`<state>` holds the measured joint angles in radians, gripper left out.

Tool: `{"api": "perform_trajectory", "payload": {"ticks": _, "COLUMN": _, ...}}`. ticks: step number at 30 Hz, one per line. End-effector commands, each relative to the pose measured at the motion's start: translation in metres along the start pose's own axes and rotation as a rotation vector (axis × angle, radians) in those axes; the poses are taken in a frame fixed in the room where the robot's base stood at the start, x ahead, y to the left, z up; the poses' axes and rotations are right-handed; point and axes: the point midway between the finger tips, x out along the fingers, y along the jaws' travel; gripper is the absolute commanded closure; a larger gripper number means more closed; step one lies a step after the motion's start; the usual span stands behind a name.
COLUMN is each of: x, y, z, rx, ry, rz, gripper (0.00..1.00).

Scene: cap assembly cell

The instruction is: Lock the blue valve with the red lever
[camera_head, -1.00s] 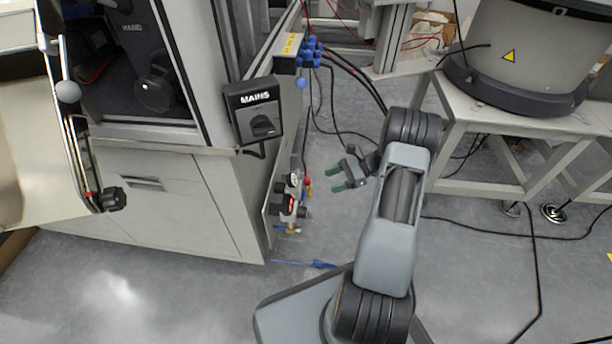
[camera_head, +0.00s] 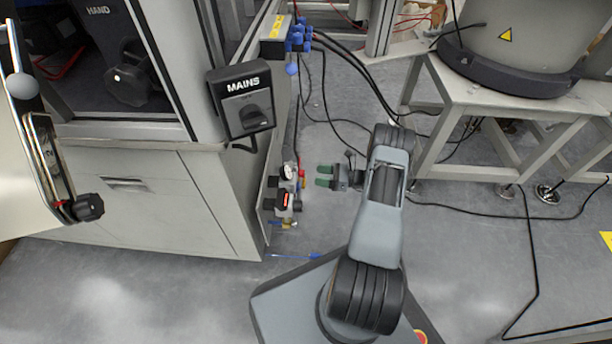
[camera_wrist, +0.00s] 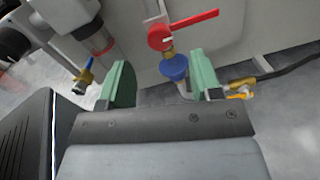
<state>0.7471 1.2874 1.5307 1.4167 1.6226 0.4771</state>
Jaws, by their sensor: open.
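The red lever (camera_wrist: 183,30) stands out to the right from its pivot on top of the blue valve (camera_wrist: 174,68) in the wrist view. In the head view the red lever (camera_head: 302,173) is only a small red spot beside the cabinet's side panel, and the blue body is too small to make out. My gripper (camera_head: 323,176) is open and empty, its green fingers pointing left toward the valve with a gap between. In the wrist view my gripper (camera_wrist: 160,80) frames the blue valve between its fingertips, with the lever above them; no contact shows.
A brass valve with a blue handle (camera_wrist: 86,72) is left of the fingers. A brass fitting (camera_wrist: 241,88) with a dark hose is at right. The MAINS switch box (camera_head: 241,100) hangs on the cabinet above. A metal stand (camera_head: 470,105) is behind my arm. Open floor lies between.

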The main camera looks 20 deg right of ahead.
Motion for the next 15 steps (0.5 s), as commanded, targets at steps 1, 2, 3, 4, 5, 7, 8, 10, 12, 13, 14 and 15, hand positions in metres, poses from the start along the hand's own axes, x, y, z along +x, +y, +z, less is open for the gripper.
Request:
{"api": "perform_trajectory", "payload": {"ticks": 1, "x": 0.01, "y": 0.0, "z": -0.002, "rx": 0.0, "ry": 0.0, "rz": 0.003, "gripper": 0.41}}
{"api": "perform_trajectory", "payload": {"ticks": 2, "x": 0.015, "y": 0.0, "z": -0.002, "rx": -0.001, "ry": 0.0, "rz": 0.003, "gripper": 0.41}}
{"api": "perform_trajectory", "payload": {"ticks": 3, "x": 0.021, "y": 0.0, "z": -0.002, "rx": -0.001, "ry": 0.0, "rz": 0.003, "gripper": 0.41}}
{"api": "perform_trajectory", "payload": {"ticks": 4, "x": 0.025, "y": 0.0, "z": -0.002, "rx": -0.001, "ry": 0.0, "rz": 0.002, "gripper": 0.41}}
{"api": "perform_trajectory", "payload": {"ticks": 5, "x": 0.029, "y": 0.0, "z": -0.002, "rx": 0.0, "ry": 0.001, "rz": 0.002, "gripper": 0.41}}
{"api": "perform_trajectory", "payload": {"ticks": 7, "x": 0.038, "y": 0.0, "z": -0.002, "rx": -0.001, "ry": 0.001, "rz": 0.0, "gripper": 0.41}}
{"api": "perform_trajectory", "payload": {"ticks": 8, "x": 0.041, "y": -0.001, "z": -0.002, "rx": -0.002, "ry": 0.001, "rz": 0.0, "gripper": 0.41}}
{"api": "perform_trajectory", "payload": {"ticks": 10, "x": 0.047, "y": 0.0, "z": -0.001, "rx": -0.001, "ry": 0.001, "rz": 0.001, "gripper": 0.41}}
{"api": "perform_trajectory", "payload": {"ticks": 12, "x": 0.051, "y": 0.0, "z": -0.001, "rx": -0.001, "ry": 0.0, "rz": -0.001, "gripper": 0.41}}
{"api": "perform_trajectory", "payload": {"ticks": 13, "x": 0.053, "y": 0.0, "z": -0.001, "rx": 0.0, "ry": 0.0, "rz": -0.001, "gripper": 0.41}}
{"api": "perform_trajectory", "payload": {"ticks": 14, "x": 0.054, "y": 0.0, "z": -0.001, "rx": 0.0, "ry": 0.0, "rz": -0.001, "gripper": 0.41}}
{"api": "perform_trajectory", "payload": {"ticks": 15, "x": 0.055, "y": 0.0, "z": 0.0, "rx": 0.0, "ry": 0.0, "rz": -0.001, "gripper": 0.41}}
